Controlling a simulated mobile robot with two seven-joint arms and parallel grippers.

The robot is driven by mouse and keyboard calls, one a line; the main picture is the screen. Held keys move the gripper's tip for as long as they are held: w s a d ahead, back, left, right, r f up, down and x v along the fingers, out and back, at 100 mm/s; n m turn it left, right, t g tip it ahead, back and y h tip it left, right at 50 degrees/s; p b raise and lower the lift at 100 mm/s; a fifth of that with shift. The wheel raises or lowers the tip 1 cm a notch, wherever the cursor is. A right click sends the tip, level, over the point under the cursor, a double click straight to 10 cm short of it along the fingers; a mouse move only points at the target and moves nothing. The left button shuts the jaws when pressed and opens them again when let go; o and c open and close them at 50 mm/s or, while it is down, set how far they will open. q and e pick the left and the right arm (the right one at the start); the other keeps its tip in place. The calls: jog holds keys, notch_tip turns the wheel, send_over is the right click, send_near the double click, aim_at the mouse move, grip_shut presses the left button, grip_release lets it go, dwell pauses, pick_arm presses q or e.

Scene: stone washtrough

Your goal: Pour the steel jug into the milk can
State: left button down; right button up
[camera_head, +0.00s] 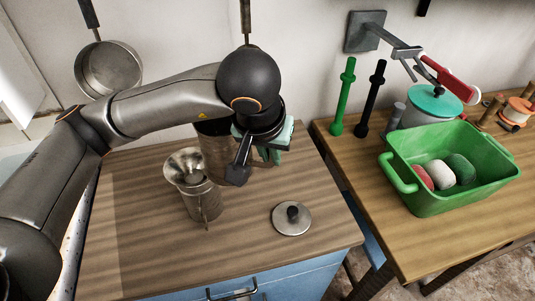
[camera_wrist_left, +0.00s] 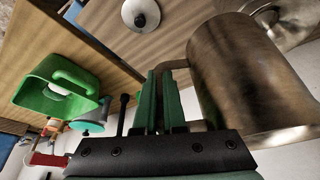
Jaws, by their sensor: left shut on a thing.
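The milk can (camera_head: 203,203), a metal vessel with a flared mouth, stands upright on the wooden counter. The steel jug (camera_head: 217,155) is just behind and right of it in the head view, partly hidden by my left arm and gripper. The jug looks roughly upright. In the left wrist view the jug (camera_wrist_left: 250,78) fills the right side, with part of the milk can (camera_wrist_left: 290,14) beyond it. My left gripper (camera_wrist_left: 163,82) is shut on the jug's handle, with its green finger pads on either side. The jug's contents are hidden. My right gripper is not in view.
A round lid (camera_head: 292,222) with a dark knob lies on the counter (camera_head: 150,240) right of the can. On the right-hand table are a green basin (camera_head: 440,195) holding balls, a teal-lidded pot (camera_head: 433,105) and two upright pegs. A pan (camera_head: 108,68) hangs on the wall.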

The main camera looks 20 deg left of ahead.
pick_arm(q)
jog(key=shift+d+r+n+h+p, duration=0.2)
jog(key=shift+r+h+p, duration=0.25)
jog(key=shift+r+h, duration=0.35)
jog(key=shift+d+r+n+h+p, duration=0.2)
jog(key=shift+r+h+p, duration=0.35)
jog(key=shift+r, duration=0.35)
jog(key=shift+a+r+t+h+b, duration=0.15)
jog(key=shift+r+t+h+b, duration=0.15)
jog(key=shift+r+h+b, duration=0.8)
jog(key=shift+f+b, duration=0.1)
jog(key=shift+b, duration=0.3)
